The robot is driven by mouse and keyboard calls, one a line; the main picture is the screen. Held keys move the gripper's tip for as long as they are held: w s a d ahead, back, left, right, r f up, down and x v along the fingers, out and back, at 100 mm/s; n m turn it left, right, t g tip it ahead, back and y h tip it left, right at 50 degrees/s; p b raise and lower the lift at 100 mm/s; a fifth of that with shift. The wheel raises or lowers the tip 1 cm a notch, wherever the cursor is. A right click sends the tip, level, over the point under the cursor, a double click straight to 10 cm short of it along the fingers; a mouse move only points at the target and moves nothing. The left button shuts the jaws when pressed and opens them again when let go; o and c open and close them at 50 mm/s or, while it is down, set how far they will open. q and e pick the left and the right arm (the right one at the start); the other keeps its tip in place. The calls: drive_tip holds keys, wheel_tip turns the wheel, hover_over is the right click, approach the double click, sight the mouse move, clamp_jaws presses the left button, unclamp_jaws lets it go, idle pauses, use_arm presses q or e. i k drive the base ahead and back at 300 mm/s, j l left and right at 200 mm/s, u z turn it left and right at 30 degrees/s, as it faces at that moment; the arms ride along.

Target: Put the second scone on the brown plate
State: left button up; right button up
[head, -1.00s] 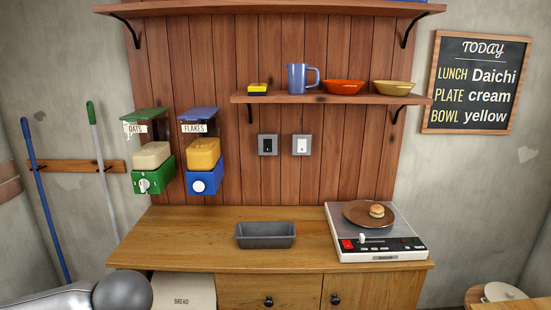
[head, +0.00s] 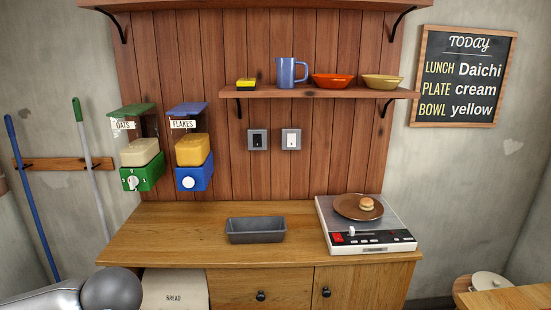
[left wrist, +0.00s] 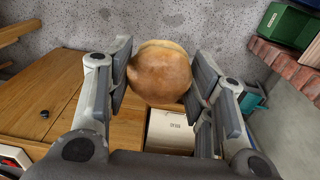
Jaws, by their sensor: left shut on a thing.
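The brown plate (head: 345,207) lies on top of the white scale at the right of the counter in the head view. One scone (head: 367,203) sits on its right part. In the left wrist view my left gripper (left wrist: 160,80) is shut on a second, round golden-brown scone (left wrist: 160,66), held between the two finger pads. This gripper and its scone are outside the head view, where only part of my arm shows at the bottom left. My right gripper is in neither view.
The scale (head: 370,240) has a control panel in front. A grey loaf tin (head: 255,230) stands mid-counter, with bare wood between it and the scale. Oats (head: 140,152) and flakes (head: 192,150) dispensers hang at left. A shelf (head: 320,93) holds a blue jug and bowls.

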sight(347, 205)
drive_tip(key=i+l+z, duration=0.55)
drive_tip(key=i, duration=0.3)
drive_tip(key=i+l+z, duration=0.25)
drive_tip(key=i, duration=0.2)
drive_tip(key=i+l+z, duration=0.1)
drive_tip(key=i+z, duration=0.15)
drive_tip(key=i, duration=0.2)
